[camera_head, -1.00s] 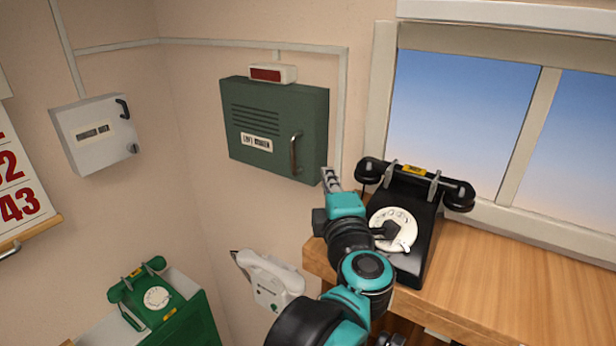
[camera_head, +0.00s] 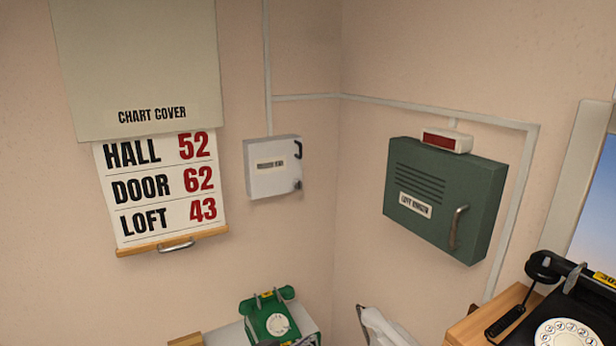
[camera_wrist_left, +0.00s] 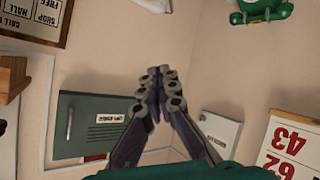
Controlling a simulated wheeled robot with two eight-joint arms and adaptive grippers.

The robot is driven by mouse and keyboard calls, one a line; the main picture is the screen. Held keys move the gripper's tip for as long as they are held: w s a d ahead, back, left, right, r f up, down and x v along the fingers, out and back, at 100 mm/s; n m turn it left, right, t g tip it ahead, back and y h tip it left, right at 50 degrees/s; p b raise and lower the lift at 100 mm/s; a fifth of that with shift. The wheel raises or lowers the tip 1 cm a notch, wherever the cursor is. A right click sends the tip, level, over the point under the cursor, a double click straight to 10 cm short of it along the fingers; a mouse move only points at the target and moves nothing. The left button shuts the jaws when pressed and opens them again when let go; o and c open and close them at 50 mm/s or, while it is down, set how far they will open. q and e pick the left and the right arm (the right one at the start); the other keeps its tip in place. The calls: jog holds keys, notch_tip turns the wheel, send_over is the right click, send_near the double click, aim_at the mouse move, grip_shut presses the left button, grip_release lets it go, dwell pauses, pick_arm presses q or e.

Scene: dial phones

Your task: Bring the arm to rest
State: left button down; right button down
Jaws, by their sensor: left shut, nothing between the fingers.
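My left gripper (camera_wrist_left: 160,78) shows in the left wrist view, its two dark fingers shut together with nothing between them. It points into open air, apart from any phone. I cannot make the gripper out clearly in the head view. My right gripper is in neither view. The black dial phone (camera_head: 565,318) stands at the lower right of the head view, cut off by the frame edge. The green dial phone (camera_head: 274,318) is at the bottom middle, and it also shows upside down in the left wrist view (camera_wrist_left: 262,10). A white phone (camera_head: 385,328) is partly visible between them.
A number chart (camera_head: 160,190) reads HALL 52, DOOR 62, LOFT 43, under a chart cover (camera_head: 140,70). A pale wall box (camera_head: 272,168) and a green cabinet (camera_head: 445,200) with a red lamp (camera_head: 446,140) hang right of it. The wooden table (camera_head: 480,325) is at lower right.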

pick_arm(q)
jog(key=s+a+f+g+y, duration=0.25)
jog(key=s+a+f, duration=0.25)
jog(key=a+f, duration=0.3)
jog(key=s+a+f+g+y, duration=0.2)
jog(key=s+a+f+y, duration=0.3)
jog(key=a, duration=0.5)
notch_tip(320, 180, down, 29)
jog(key=h+b, duration=0.1)
jog(key=b, duration=2.7)
jog(key=shift+w+d+n+t, duration=0.2)
jog(key=shift+n+t, duration=0.1)
jog(key=shift+t, duration=0.05)
